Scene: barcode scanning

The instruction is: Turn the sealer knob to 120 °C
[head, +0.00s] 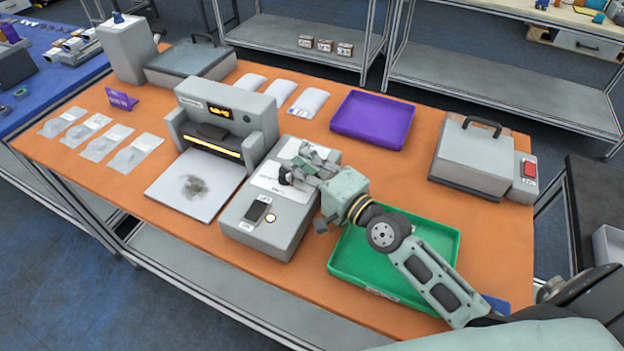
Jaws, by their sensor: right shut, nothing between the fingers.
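The sealer's grey control box (263,238) stands on the orange table, to the right of the grey sealer (228,118) with its lit display. On the box's top are a black switch (257,210), a small lit round button (270,218) and a dark knob (286,177). My right gripper (290,172) is shut over the upper part of the box, at the knob. The fingers partly hide the knob, so its setting cannot be read. I cannot tell whether the fingertips touch it. My left gripper is not in view.
A green tray (447,243) lies under my right arm. A purple tray (408,124) is behind it, and a grey press-like machine (468,160) stands at the right. Clear packets (108,142) lie at the left. Orange table between the trays is clear.

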